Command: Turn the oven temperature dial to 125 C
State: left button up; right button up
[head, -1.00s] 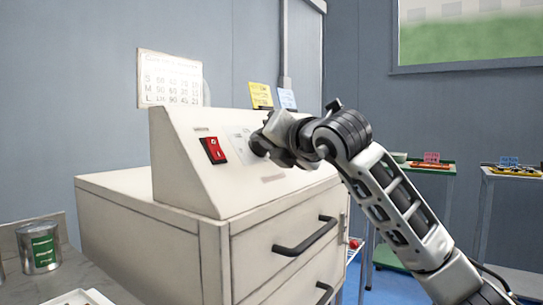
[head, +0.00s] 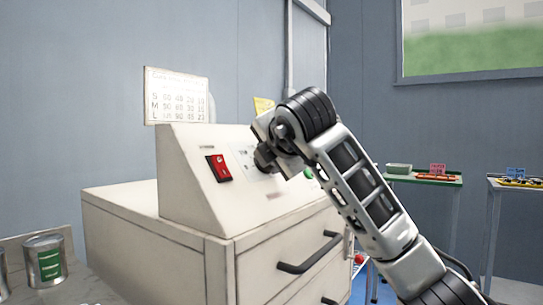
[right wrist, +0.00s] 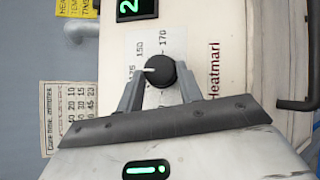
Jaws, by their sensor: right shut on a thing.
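The black oven dial (right wrist: 160,71) sits on a white printed scale (right wrist: 139,50) in the right wrist view. Its white pointer mark points left in that view, towards a number partly covered by a finger; I cannot read it surely. The figures 150 and 170 show on the scale. My right gripper (right wrist: 161,80) is shut on the dial, one finger on each side. My left gripper is not in view.
A red rocker switch (head: 219,168) is left of the dial on the panel. A green-digit display (right wrist: 136,8) is cut off at the wrist view's top. A cure-time chart (head: 177,96) is behind the oven. A can (head: 45,262) stands at lower left.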

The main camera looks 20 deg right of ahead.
jog(key=shift+a+f, duration=0.1)
jog(key=o, duration=1)
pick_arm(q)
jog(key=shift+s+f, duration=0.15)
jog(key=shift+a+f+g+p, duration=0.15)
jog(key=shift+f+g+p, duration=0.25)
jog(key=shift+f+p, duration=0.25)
pick_arm(e)
jog(key=v, duration=1.6)
